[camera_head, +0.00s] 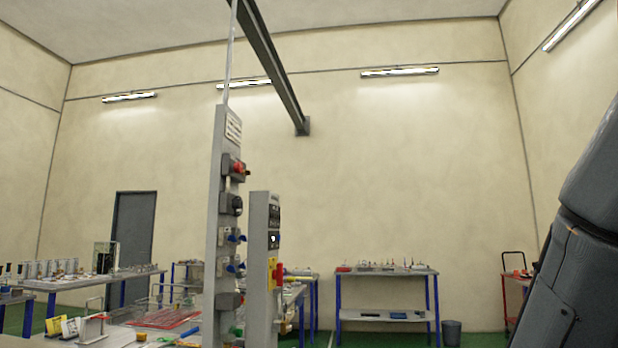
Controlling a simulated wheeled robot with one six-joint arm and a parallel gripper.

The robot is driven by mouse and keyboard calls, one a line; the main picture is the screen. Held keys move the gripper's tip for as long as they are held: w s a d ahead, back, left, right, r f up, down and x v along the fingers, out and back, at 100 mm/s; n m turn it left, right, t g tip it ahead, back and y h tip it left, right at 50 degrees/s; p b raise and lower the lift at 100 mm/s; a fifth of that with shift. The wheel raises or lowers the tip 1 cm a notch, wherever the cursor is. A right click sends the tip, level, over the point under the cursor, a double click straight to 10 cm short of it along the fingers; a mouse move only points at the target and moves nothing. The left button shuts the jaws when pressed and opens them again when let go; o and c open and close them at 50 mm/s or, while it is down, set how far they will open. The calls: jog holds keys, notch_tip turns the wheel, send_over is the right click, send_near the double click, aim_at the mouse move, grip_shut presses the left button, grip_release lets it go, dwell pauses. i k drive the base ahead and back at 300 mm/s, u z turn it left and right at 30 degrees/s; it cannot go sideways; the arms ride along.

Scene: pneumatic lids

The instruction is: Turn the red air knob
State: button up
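A tall grey column (216,270) stands left of the centre, seen at an angle. A red knob (239,168) sits on a dark block near its top. I cannot tell from the label which red part feeds the air. My gripper is not in view; only a dark link of my arm shows at the right edge.
A table (130,335) with a red tray (165,318) is at the lower left. A blue-legged bench (388,272) with small items stands at the back right, with a bin (451,332) and a red cart (516,282) beyond. A beam (272,65) hangs overhead.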

aim_at(238, 166)
jog(key=z, duration=0.15)
jog(key=i, duration=1.75)
jog(key=u, duration=0.75)
